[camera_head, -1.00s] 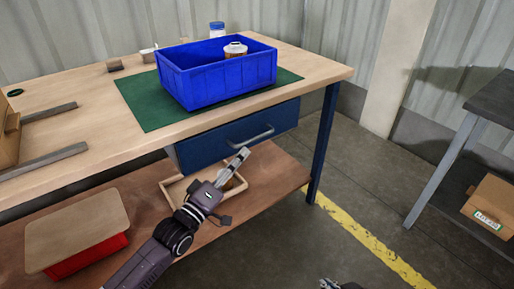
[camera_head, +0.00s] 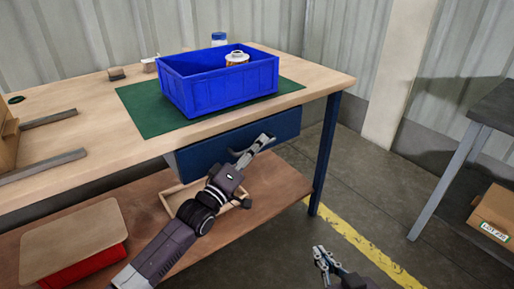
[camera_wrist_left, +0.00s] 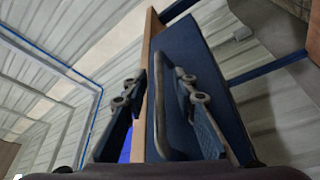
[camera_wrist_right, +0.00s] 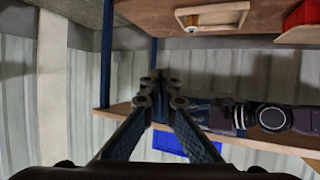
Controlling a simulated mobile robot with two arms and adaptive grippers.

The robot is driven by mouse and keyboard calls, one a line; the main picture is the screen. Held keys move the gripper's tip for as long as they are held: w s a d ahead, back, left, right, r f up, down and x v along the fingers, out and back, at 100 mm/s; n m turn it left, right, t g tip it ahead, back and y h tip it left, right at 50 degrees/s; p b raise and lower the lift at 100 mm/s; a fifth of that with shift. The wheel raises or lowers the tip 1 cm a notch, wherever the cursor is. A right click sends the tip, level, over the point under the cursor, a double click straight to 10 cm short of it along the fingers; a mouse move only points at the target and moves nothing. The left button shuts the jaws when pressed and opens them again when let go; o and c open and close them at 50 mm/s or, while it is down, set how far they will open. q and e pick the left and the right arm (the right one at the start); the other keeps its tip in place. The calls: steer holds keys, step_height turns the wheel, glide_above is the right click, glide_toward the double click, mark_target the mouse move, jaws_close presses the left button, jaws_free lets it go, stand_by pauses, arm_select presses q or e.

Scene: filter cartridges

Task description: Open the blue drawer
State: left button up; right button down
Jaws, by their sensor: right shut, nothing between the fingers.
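The blue drawer (camera_head: 205,153) is under the workbench top, its front close beneath the top's edge, and it looks closed. My left gripper (camera_head: 264,143) is at the drawer front and covers most of the handle in the head view. In the left wrist view, the grey bar handle (camera_wrist_left: 168,120) lies between the fingers of the open left gripper (camera_wrist_left: 160,93). My right gripper (camera_head: 323,258) is shut and empty, low in front of the bench, and shows in the right wrist view (camera_wrist_right: 160,85).
A blue bin (camera_head: 225,92) holding a white-topped cartridge (camera_head: 237,58) stands on a green mat (camera_head: 142,112). A wooden tray (camera_head: 174,202) and a lidded red box (camera_head: 75,245) are on the lower shelf. The bench leg (camera_head: 325,150) is right of the drawer.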

arm_select(q)
jaws_close()
stand_by(0.3)
